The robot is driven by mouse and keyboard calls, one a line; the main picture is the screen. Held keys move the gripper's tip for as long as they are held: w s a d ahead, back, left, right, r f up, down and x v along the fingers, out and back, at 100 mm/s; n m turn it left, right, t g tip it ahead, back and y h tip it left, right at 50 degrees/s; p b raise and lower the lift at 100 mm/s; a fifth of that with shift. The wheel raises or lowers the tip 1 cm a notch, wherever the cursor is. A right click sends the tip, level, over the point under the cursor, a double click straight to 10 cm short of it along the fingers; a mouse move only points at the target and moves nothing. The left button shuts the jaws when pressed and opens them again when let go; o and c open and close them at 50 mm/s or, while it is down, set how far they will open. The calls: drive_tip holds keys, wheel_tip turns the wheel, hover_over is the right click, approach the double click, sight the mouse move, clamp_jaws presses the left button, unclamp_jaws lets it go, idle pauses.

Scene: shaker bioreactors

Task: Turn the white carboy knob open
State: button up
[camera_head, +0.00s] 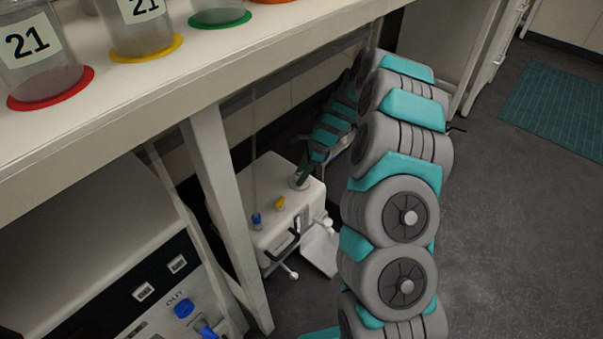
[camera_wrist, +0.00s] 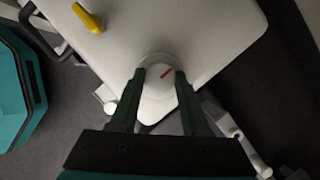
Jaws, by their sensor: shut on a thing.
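The white carboy (camera_head: 262,236) stands on the floor under the bench, and its top (camera_wrist: 195,30) fills the upper part of the wrist view. The round white knob (camera_wrist: 159,82) sits on that top near one edge, with a short red mark slanting up to the right. My gripper (camera_wrist: 160,76) is shut on the knob, one dark green finger on each side. In the head view my gripper (camera_head: 303,176) reaches down to the carboy top, and the knob is mostly hidden there by the fingers.
A yellow valve (camera_head: 280,202) and a blue valve (camera_head: 256,219) also stand on the carboy top. A bench leg (camera_head: 222,205) rises close to its left. Flasks on coloured bases, one on a red base (camera_head: 52,92), stand on the bench above. The floor at right is open.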

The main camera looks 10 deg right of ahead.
clamp_jaws()
drive_tip(key=shift+n, duration=0.3)
drive_tip(key=n, duration=0.1)
drive_tip(key=n+g, duration=0.1)
drive_tip(key=n, duration=0.1)
drive_tip(key=shift+w+n+g, duration=0.25)
drive_tip(key=shift+n+g, duration=0.05)
drive_tip(key=n+g, duration=0.1)
drive_tip(key=n, duration=0.2)
drive_tip(key=shift+n+h, duration=0.3)
drive_tip(key=n, duration=0.2)
drive_tip(key=n+g+h, duration=0.1)
drive_tip(key=n, duration=0.1)
drive_tip(key=shift+w+a+n+g, duration=0.15)
drive_tip(key=shift+n+g, duration=0.15)
drive_tip(key=n+h, duration=0.1)
drive_tip(key=n, duration=0.1)
drive_tip(key=n+g+h, duration=0.1)
drive_tip(key=n, duration=0.2)
drive_tip(key=shift+a, duration=0.1)
drive_tip(key=shift+n, duration=0.4)
